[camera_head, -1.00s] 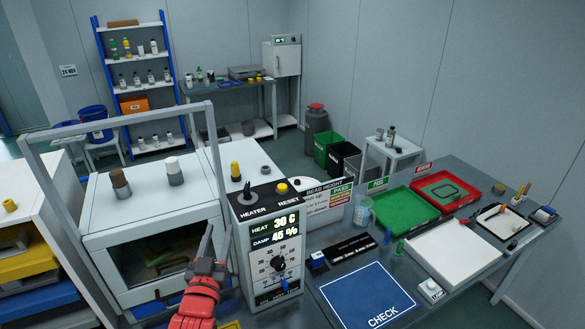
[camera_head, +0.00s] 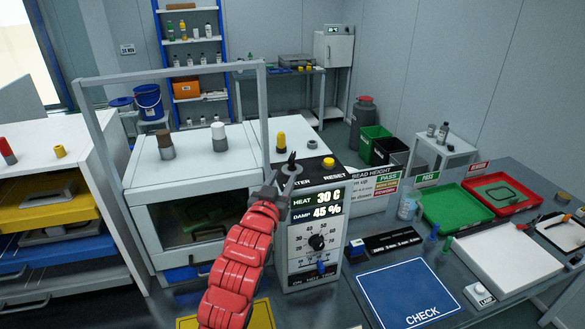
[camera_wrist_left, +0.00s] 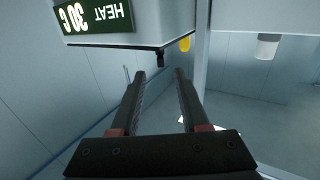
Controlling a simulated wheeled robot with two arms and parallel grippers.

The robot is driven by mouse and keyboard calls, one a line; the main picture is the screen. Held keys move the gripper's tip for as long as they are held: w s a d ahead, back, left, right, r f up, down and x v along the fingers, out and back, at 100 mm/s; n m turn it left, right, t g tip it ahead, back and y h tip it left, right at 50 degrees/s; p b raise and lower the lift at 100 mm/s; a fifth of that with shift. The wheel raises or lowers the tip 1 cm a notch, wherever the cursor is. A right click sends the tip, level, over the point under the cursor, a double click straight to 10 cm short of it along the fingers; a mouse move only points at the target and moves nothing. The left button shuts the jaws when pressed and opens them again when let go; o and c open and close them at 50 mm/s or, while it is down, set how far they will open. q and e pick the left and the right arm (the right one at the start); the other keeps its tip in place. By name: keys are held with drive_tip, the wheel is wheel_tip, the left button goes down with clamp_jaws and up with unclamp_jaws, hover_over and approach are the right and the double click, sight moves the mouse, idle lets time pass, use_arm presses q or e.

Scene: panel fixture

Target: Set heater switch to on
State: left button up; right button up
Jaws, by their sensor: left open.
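The heater switch (camera_head: 291,158) is a small black lever on top of the control box (camera_head: 318,225), left of the yellow reset button (camera_head: 328,162). The box front shows HEAT 30 C and DAMP 45 %. My left gripper (camera_head: 281,174) is at the top left edge of the box, close to the switch and partly covering its base and the HEATER label. In the left wrist view my fingers (camera_wrist_left: 158,95) are open with nothing between them, and the switch (camera_wrist_left: 160,58) shows just beyond their tips. I cannot tell whether they touch it. My right gripper is not in view.
A grey frame bar (camera_head: 265,110) stands just behind and left of the gripper. The chamber (camera_head: 190,215) with a window is at the left. A dial (camera_head: 316,242) and blue lever (camera_head: 321,268) are on the box front. A blue CHECK mat (camera_head: 405,290) lies right.

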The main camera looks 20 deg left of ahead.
sight(290, 162)
use_arm(q)
drive_tip(key=w+p, duration=0.1)
drive_tip(key=w, duration=0.2)
drive_tip(key=w+p, duration=0.1)
drive_tip(key=w, duration=0.2)
drive_tip(key=w+p, duration=0.2)
drive_tip(key=w, duration=0.1)
drive_tip(key=shift+a+r, duration=0.25)
drive_tip(key=shift+r, duration=0.1)
drive_tip(key=shift+w+f, duration=0.15)
drive_tip(key=shift+w, duration=0.3)
clamp_jaws()
